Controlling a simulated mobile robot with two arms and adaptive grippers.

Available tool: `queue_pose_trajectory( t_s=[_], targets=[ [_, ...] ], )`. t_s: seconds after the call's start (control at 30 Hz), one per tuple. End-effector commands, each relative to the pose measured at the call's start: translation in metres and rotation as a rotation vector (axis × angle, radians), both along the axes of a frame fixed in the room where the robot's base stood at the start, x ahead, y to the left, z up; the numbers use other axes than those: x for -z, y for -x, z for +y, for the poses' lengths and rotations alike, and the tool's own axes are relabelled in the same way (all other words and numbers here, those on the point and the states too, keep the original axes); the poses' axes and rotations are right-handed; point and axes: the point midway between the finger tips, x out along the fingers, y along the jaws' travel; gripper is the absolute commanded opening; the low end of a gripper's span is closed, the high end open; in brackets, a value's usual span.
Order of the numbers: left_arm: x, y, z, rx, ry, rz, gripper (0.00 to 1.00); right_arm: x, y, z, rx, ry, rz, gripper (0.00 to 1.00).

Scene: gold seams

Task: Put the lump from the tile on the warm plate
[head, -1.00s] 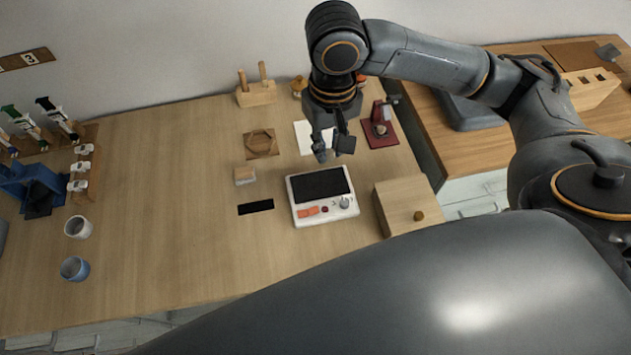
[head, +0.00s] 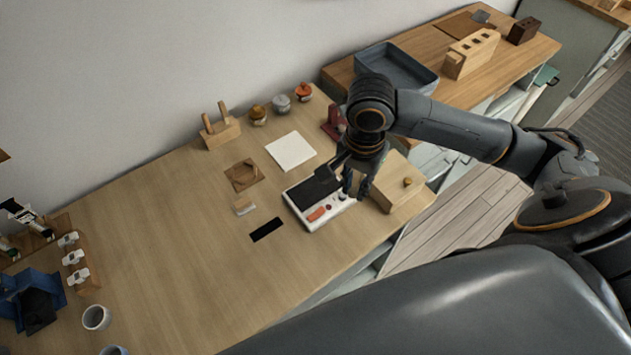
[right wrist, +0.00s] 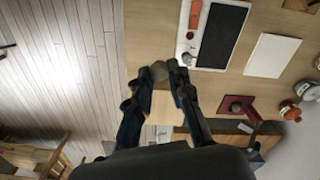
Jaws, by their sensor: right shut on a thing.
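The white tile (head: 291,151) lies bare on the table. It also shows in the right wrist view (right wrist: 272,55). The warm plate (head: 308,192) is a white unit with a dark flat top, an orange button and a knob. Its dark top (right wrist: 222,35) looks empty. My right gripper (head: 353,194) hangs over the unit's right end, close to the knob. In the right wrist view my right gripper (right wrist: 162,70) is shut on a small grey-brown lump (right wrist: 160,71). The fingers hide the lump in the head view. My left gripper is not in view.
A red stand (head: 334,122) is behind my arm. Several small jars (head: 281,104) line the back edge. A black rectangle (head: 266,230) lies left of the plate; the table's left middle is clear.

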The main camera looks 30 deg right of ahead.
Motion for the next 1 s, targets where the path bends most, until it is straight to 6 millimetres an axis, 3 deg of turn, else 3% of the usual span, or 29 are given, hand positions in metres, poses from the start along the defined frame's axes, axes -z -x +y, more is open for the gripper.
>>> queue_pose_trajectory(
  t_s=[0.3, 0.5, 0.8, 1.0],
  targets=[
    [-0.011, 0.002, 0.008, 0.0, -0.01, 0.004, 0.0, 0.034, -0.077, 0.017, -0.003, -0.003, 0.002, 0.07],
    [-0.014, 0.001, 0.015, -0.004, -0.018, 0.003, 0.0, 0.071, -0.104, 0.022, -0.005, 0.0, 0.001, 0.07],
    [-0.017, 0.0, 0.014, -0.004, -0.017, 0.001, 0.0, 0.094, -0.12, 0.025, -0.006, 0.001, 0.002, 0.07],
    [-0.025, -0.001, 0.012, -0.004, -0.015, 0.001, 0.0, 0.119, -0.119, 0.025, -0.007, 0.0, 0.001, 0.07]
  ],
)
